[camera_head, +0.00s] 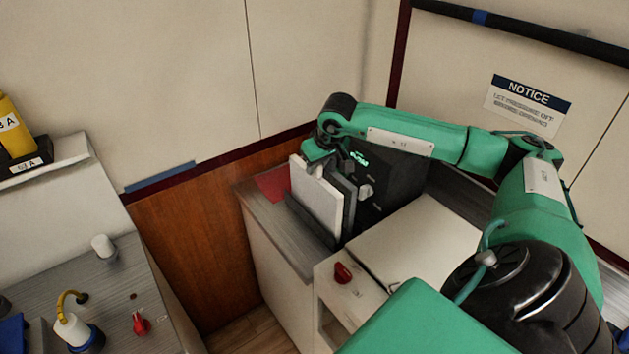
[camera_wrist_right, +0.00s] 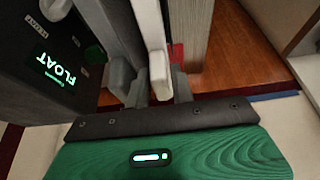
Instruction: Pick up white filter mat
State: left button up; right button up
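The white filter mat (camera_head: 317,198) is a thick pale slab. It stands upright on edge in a dark holder on the counter. My right gripper (camera_head: 318,168) is at its upper edge, reaching in from the right. In the right wrist view, the mat's white edge (camera_wrist_right: 159,76) lies between the two grey fingers of my right gripper (camera_wrist_right: 160,88). The fingers sit close on both sides and look shut on it. The mat's lower edge is hidden behind the holder's dark front in the head view. My left gripper is not in view.
Grey panels (camera_head: 345,193) stand close beside the mat, and a black box (camera_head: 385,180) with a lit display reading FLOAT (camera_wrist_right: 56,70) is right behind them. A red patch (camera_head: 272,184) lies left of the mat. Another counter with red knob (camera_head: 141,324) is at left.

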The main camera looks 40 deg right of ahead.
grip_shut()
